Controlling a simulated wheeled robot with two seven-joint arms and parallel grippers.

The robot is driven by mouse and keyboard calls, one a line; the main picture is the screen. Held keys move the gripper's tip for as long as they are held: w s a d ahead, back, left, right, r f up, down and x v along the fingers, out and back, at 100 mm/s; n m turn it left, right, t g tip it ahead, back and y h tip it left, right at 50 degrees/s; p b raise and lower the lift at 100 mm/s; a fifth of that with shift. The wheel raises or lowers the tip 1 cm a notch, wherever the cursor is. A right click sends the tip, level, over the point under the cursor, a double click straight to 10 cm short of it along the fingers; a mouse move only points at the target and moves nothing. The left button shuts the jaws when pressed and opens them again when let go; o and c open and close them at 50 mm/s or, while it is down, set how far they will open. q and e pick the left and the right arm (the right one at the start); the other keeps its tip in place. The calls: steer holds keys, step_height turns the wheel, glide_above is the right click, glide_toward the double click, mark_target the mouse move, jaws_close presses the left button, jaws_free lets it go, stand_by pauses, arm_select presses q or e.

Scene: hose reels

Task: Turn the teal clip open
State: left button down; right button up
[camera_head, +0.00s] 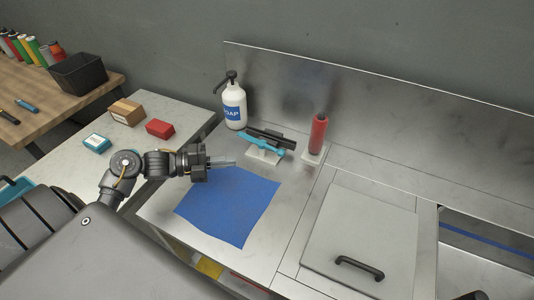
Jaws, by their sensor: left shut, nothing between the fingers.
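The teal clip (262,144) lies along a black bar-like holder (275,135) on a small pale base, on the steel counter. I cannot tell from here how far the clip is turned. My left gripper (234,162) is shut and empty. It is to the left of the clip and apart from it in the picture, over the far left corner of the blue cloth. My right gripper does not show; only a dark bit at the bottom right edge is visible.
A soap bottle (234,104) stands behind the clip, and a red cylinder (318,134) stands to its right. The blue cloth (232,210) lies flat in front. A grey lid (360,232) with a black handle is at right. Small boxes (159,128) sit on the left table.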

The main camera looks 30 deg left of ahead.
mark_target(277, 153)
arm_select(q)
steer(key=p+x, duration=0.1)
steer(key=x, duration=0.4)
steer(key=p+x, duration=0.2)
steer(key=x, duration=0.3)
steer(key=shift+r, duration=0.25)
steer(key=w, duration=0.1)
steer(key=w+f+p, duration=0.1)
steer(key=shift+w, duration=0.35)
steer(key=shift+w+f, duration=0.1)
steer(key=shift+w, duration=0.3)
